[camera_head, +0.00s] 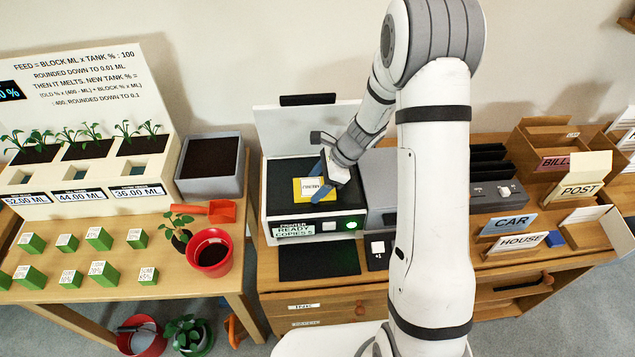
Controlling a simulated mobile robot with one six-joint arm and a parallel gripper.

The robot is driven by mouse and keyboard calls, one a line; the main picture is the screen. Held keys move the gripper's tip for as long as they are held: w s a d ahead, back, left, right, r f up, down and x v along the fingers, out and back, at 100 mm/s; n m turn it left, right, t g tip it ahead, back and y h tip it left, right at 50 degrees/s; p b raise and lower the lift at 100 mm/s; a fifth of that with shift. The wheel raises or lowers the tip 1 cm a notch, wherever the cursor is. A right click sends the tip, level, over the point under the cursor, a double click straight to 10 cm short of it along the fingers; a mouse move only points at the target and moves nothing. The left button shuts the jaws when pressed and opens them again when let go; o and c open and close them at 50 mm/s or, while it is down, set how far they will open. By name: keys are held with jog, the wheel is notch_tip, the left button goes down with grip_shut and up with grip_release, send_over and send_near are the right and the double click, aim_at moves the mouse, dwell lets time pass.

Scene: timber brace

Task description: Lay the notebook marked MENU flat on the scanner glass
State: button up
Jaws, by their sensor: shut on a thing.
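The notebook (300,184) is yellow with a white label whose small lettering I cannot read for sure. It is over the dark scanner glass (282,208) of the printer (331,227), whose lid (285,130) stands open behind. My gripper (319,187) comes in from the right with its blue fingers at the notebook's right side, shut on it. The notebook looks about level with the glass. I cannot tell whether it touches the glass or hangs just above it.
A grey planter box (209,168) stands left of the printer. A red pot (211,254) and an orange scoop (218,211) are at the left table's right edge. Right of my arm are CAR (510,224) and HOUSE (522,241) signs and wooden trays marked BILLS and POST (580,190).

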jog(key=o, duration=1.1)
jog(key=shift+c, duration=0.2)
jog(key=shift+v, duration=3.9)
jog(key=shift+r, duration=0.15)
jog(key=s+d+r+n+t+h, duration=0.1)
jog(key=s+d+r+n+h, duration=0.1)
jog(key=s+r+n, duration=0.5)
jog(key=s+d+r+n+t+h, duration=0.2)
jog(key=s+r+n, duration=0.6)
jog(key=s, duration=0.8)
jog(key=d+n+h, duration=0.1)
jog(key=n+h, duration=0.1)
jog(key=n, duration=0.1)
jog(key=shift+d+r+h, duration=0.25)
jog(key=shift+d+h, duration=0.05)
jog(key=shift+d, duration=0.05)
